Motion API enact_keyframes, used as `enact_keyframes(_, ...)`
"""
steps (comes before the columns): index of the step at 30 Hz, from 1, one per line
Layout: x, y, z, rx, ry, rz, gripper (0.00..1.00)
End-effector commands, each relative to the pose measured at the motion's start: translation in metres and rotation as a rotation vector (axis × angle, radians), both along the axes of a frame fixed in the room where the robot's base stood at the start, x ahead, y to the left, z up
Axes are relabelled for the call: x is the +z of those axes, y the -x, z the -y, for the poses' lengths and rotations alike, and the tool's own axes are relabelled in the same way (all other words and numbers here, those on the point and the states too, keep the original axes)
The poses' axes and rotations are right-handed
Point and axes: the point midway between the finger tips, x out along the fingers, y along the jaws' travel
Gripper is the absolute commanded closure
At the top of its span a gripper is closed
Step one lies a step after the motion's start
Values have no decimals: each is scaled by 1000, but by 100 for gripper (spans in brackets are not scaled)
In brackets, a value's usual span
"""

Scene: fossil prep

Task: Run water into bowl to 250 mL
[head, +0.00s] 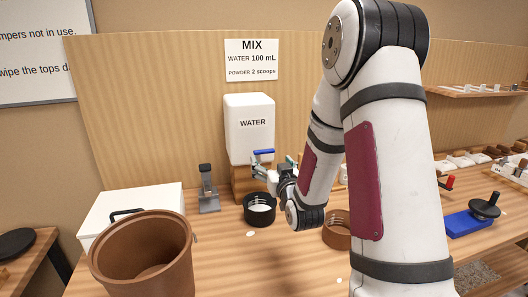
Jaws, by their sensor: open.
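The white water tank (249,143), labelled WATER, stands on a wooden stand (245,184) at the back of the bench. A blue tap lever (263,152) shows at its lower right front. A black bowl (260,208) with white marks or contents inside sits on the bench below the tap. I cannot read any water level in it. My gripper (266,172) is open close to the tap, above and slightly behind the bowl. My wrist partly hides the fingers, and contact with the lever cannot be told.
A brown bowl (337,232) is partly hidden behind my arm. A large brown bucket (145,255) and white box (113,205) stand at left. A grey device (208,192) is left of the bowl. A blue-based tool (470,223) lies at right. A sign (252,60) reads water 100 mL.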

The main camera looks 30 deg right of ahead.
Motion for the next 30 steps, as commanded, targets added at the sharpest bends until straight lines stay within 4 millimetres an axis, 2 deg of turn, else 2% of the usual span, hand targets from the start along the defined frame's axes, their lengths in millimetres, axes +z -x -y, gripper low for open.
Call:
enact_keyframes(6,0,-42,12,0,0,2,20)
enact_keyframes(12,0,-71,20,1,-1,1,20)
enact_keyframes(18,0,-84,24,1,-1,1,20)
enact_keyframes(27,0,-85,24,0,-1,0,20)
enact_keyframes(30,0,-85,24,0,-1,0,43)
